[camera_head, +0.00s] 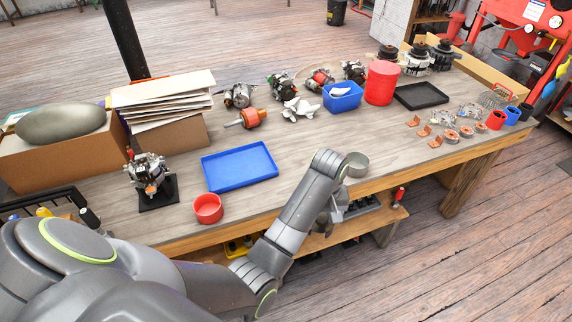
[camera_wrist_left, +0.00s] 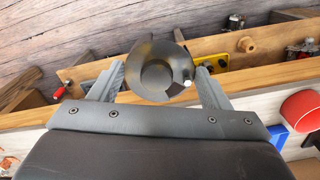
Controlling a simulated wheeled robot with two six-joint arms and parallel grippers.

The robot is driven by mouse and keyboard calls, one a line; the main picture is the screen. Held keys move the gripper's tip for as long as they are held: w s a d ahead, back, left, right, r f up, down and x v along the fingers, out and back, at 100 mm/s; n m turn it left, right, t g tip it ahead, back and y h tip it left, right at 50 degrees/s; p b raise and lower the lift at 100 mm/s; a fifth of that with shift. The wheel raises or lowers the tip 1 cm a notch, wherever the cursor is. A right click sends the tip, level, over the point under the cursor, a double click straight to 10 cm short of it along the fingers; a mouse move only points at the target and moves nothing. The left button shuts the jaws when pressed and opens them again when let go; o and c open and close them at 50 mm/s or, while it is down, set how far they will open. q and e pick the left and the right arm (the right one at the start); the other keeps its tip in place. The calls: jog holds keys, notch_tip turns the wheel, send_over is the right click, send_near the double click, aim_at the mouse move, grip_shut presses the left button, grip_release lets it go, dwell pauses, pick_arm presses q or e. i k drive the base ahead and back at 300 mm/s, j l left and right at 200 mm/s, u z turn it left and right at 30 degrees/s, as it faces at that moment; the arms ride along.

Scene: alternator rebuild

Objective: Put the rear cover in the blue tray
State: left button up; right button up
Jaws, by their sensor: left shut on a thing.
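My left gripper (camera_head: 336,207) hangs past the table's front edge, partly hidden behind my own arm. In the left wrist view its two fingers (camera_wrist_left: 160,82) are shut on the rear cover (camera_wrist_left: 152,52), a grey metal cup shape with cutouts. Little or none of the cover shows clearly in the head view. The blue tray (camera_head: 240,167) lies flat and empty on the table, left of the gripper. A corner of it shows in the left wrist view (camera_wrist_left: 279,135). My right gripper is not in view.
An alternator on a stand (camera_head: 150,178) is left of the tray. A lower shelf (camera_wrist_left: 220,44) with tools lies below the gripper.

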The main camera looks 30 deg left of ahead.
aim_at(238, 168)
jog(key=z, duration=0.5)
jog(key=j+z, duration=0.15)
jog(key=z, duration=0.35)
jog(key=j+z, duration=0.1)
jog(key=z, duration=0.9)
jog(key=j+z, duration=0.15)
jog(key=z, duration=0.85)
jog(key=k+z, duration=0.1)
jog(key=z, duration=0.4)
jog(key=k+u, duration=0.1)
jog(key=u, duration=0.2)
jog(key=k+j+u, duration=0.1)
jog(key=u, duration=0.6)
jog(key=j+u, duration=0.1)
jog(key=u, duration=0.35)
jog(key=j+u, duration=0.1)
jog(key=u, duration=0.8)
jog(key=j+u, duration=0.1)
jog(key=u, duration=0.35)
jog(key=j+u, duration=0.1)
jog(key=u, duration=0.35)
